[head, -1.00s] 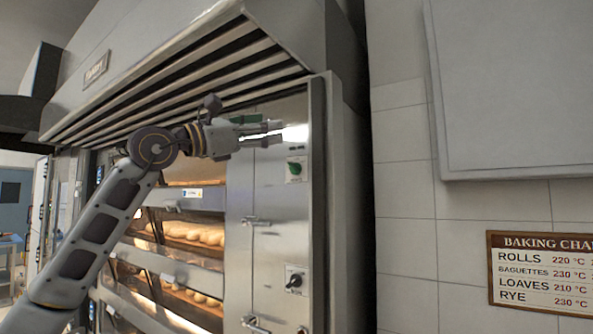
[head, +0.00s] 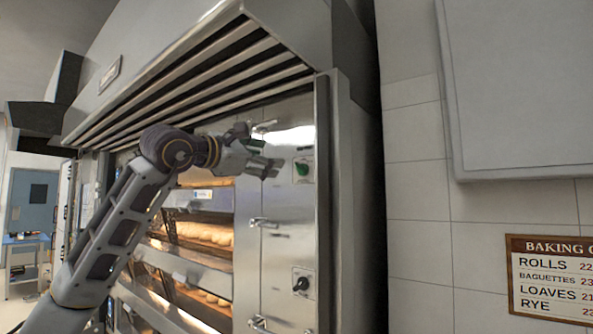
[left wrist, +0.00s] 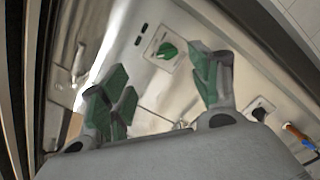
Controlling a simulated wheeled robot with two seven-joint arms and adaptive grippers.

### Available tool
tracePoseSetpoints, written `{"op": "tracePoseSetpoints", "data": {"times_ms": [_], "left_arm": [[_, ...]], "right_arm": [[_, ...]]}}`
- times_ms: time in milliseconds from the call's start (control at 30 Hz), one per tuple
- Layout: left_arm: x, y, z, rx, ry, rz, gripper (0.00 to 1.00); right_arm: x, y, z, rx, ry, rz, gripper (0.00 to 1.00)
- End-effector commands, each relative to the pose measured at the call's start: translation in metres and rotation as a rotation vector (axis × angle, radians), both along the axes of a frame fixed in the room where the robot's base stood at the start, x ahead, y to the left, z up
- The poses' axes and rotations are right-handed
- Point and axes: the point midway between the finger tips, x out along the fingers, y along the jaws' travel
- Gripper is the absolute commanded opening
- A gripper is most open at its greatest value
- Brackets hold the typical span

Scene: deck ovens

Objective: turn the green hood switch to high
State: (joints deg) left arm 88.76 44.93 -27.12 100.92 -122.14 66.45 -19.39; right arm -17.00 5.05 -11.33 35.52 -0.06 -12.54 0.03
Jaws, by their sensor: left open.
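The green hood switch (head: 303,170) is a green knob on a small pale plate, high on the steel oven panel under the hood. Its pointer direction is too small to read surely in the head view. In the left wrist view the green knob (left wrist: 167,50) shows beyond and between my fingertips. My left gripper (head: 273,168) is open and empty, just left of the switch at about its height. The open green-padded fingers also show in the left wrist view (left wrist: 163,78), apart from the knob. My right gripper is not in view.
A black knob (head: 301,284) sits lower on the same panel. Door handles (head: 263,223) stick out left of it. The slatted hood (head: 190,85) overhangs above. Bread lies in the lit decks (head: 205,233). A baking chart (head: 550,277) hangs on the tiled wall at right.

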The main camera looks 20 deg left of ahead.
Motion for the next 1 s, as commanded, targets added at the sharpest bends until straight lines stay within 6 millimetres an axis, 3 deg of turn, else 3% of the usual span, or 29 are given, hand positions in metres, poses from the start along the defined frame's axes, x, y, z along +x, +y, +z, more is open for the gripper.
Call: {"op": "tracePoseSetpoints", "data": {"times_ms": [167, 667, 1000], "left_arm": [[0.002, 0.005, -0.013, 0.06, 0.041, 0.025, 0.62], [0.004, 0.004, -0.013, 0.075, 0.034, 0.023, 0.62], [0.027, -0.006, -0.012, 0.075, 0.035, 0.022, 0.62]], "right_arm": [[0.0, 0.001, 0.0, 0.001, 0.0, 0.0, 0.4], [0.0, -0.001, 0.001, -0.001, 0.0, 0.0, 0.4], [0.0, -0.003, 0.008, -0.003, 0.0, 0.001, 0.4]]}}
